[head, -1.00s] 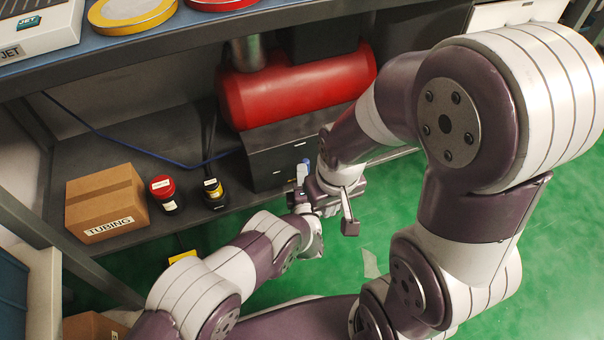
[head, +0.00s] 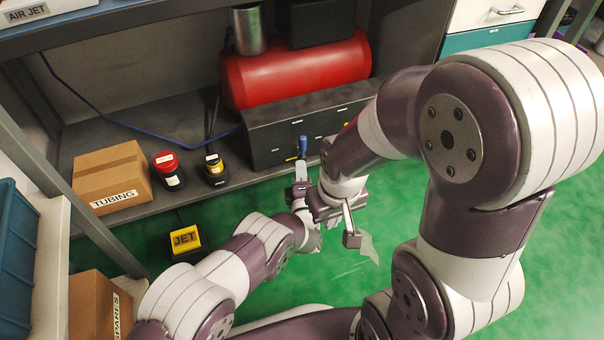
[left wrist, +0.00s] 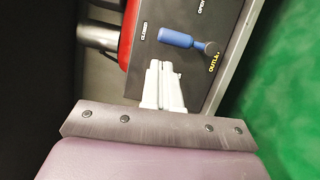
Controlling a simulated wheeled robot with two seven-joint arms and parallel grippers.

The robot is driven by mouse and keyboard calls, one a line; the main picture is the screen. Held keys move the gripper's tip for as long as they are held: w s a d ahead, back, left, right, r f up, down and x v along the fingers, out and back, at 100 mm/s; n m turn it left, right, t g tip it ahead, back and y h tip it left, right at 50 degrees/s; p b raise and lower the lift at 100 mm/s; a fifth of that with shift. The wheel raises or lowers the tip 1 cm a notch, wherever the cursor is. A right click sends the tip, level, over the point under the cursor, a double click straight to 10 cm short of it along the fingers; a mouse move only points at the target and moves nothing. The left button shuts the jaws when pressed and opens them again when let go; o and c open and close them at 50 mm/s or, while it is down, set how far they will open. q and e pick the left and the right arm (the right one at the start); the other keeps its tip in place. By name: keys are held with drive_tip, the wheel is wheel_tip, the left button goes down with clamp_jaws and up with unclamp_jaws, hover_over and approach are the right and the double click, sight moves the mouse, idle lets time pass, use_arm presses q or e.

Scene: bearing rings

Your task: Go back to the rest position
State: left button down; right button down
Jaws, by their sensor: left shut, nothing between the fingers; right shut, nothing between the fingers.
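A blue valve handle (head: 303,146) on the box is just beyond the fingertips. In the left wrist view the handle (left wrist: 178,38) lies beside an outlet label, apart from the fingers. My right gripper (head: 329,213) hangs over the green floor, close to my left wrist.
A red tank (head: 295,72) stands behind the box. A yellow jet pedal (head: 186,240) and a spares carton (head: 98,305) are below. Green floor lies open at centre.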

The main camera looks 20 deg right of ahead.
idle(0.4)
use_arm(q)
drive_tip(key=s+f+m+g, duration=0.6)
drive_tip(key=f+m+g, duration=0.1)
drive_tip(key=f+m, duration=0.25)
drive_tip(key=s+a+m+g+y+p, duration=0.1)
drive_tip(key=s+a+m+g+p, duration=0.1)
drive_tip(key=a+m+g, duration=0.15)
drive_tip(key=s+a+r+m+g+y+p, duration=0.1)
drive_tip(key=s+a+r+m+g+p, duration=0.15)
drive_tip(key=s+a+r, duration=0.6)
drive_tip(key=s+a+r+m+g+y+p, duration=0.1)
drive_tip(key=s+a+r+g+y+p, duration=0.2)
drive_tip(key=a+r, duration=0.95)
drive_tip(key=s+a+r+m+g+p, duration=0.2)
drive_tip(key=s+a+r+p, duration=0.3)
drive_tip(key=a+r, duration=0.6)
drive_tip(key=a+r+n+t+p, duration=0.2)
drive_tip(key=a+r+n+p, duration=0.15)
drive_tip(key=r, duration=0.55)
wheel_tip(320, 180, up, 37)
drive_tip(key=p, duration=3.5)
drive_tip(key=shift+a+f+m+p, duration=0.15)
drive_tip(key=shift+f+m+p, duration=0.05)
drive_tip(key=shift+m+p, duration=0.2)
